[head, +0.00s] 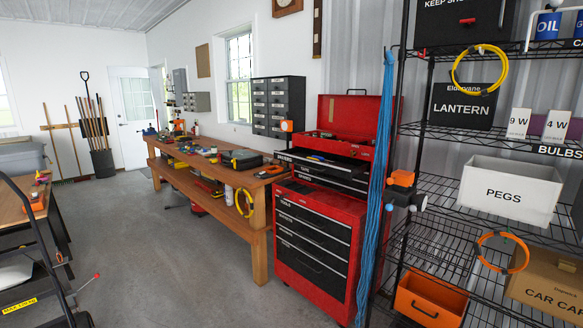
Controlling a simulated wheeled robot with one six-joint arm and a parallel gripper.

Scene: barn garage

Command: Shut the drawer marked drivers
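A red tool chest (340,140) with its lid up sits on a red roller cabinet (318,285), right of the workbench. The chest's top black drawer (335,166) is pulled out and shows small tools inside. Its small front label appears to read "DRIVERS", though it is hard to read. The drawers below it in the chest look shut. The roller cabinet's black drawers (310,240) also look shut. My gripper is not in view.
A wooden workbench (262,185) with tools on it stands left of the chest. Blue cords (376,190) hang at its right, in front of a black wire shelf (440,190) with bins. Open grey floor (190,260) lies ahead. A cart (45,235) is at far left.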

